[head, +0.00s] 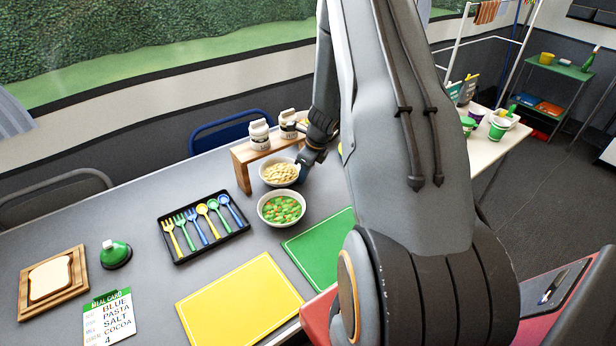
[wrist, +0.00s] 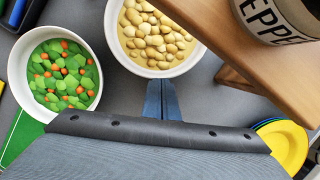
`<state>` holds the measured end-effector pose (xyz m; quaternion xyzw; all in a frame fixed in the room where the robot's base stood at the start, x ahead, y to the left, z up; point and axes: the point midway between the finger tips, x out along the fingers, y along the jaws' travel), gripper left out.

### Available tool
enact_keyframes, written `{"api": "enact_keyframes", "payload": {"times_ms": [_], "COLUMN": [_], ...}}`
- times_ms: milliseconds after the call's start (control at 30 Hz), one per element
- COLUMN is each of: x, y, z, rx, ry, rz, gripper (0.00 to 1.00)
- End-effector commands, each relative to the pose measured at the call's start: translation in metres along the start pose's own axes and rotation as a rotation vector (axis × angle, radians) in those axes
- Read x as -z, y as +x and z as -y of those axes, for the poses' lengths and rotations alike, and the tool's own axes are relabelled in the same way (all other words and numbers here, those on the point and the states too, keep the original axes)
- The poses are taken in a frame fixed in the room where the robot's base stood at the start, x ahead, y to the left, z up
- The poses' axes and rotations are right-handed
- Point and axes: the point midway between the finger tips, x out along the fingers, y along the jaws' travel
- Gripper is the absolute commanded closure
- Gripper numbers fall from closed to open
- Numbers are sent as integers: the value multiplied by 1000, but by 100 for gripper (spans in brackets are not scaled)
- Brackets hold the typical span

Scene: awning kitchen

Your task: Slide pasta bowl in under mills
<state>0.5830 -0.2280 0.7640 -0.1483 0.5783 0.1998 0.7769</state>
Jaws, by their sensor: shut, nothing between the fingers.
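The white pasta bowl (head: 279,173), full of pale pasta shapes, stands on the grey table in front of a low wooden shelf (head: 242,169). Two white mills, the left mill (head: 259,135) and the right mill (head: 288,124), stand on the shelf. The wrist view shows one mill (wrist: 281,18) lettered as pepper, and the shelf (wrist: 245,55) beside the pasta bowl (wrist: 155,38). My gripper (wrist: 162,84) is shut and empty, its blue fingertips at the bowl's near rim; I cannot tell whether they touch. In the head view my gripper (head: 301,172) is at the bowl's right side.
A white bowl of peas and carrots (head: 282,208) stands close in front of the pasta bowl. A black cutlery tray (head: 203,227) lies to the left. Green (head: 322,245) and yellow (head: 239,305) mats lie in front. Yellow dishes (wrist: 284,145) are near my gripper's right.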

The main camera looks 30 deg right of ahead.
Motion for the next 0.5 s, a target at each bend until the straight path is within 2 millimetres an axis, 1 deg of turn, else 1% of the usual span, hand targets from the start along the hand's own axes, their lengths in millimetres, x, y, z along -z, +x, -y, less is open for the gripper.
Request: {"api": "enact_keyframes", "payload": {"times_ms": [100, 500], "x": [-2, 5], "y": [1, -1], "z": [-1, 3], "rx": [0, 3], "ry": [0, 9], "rz": [0, 0], "gripper": [100, 100]}}
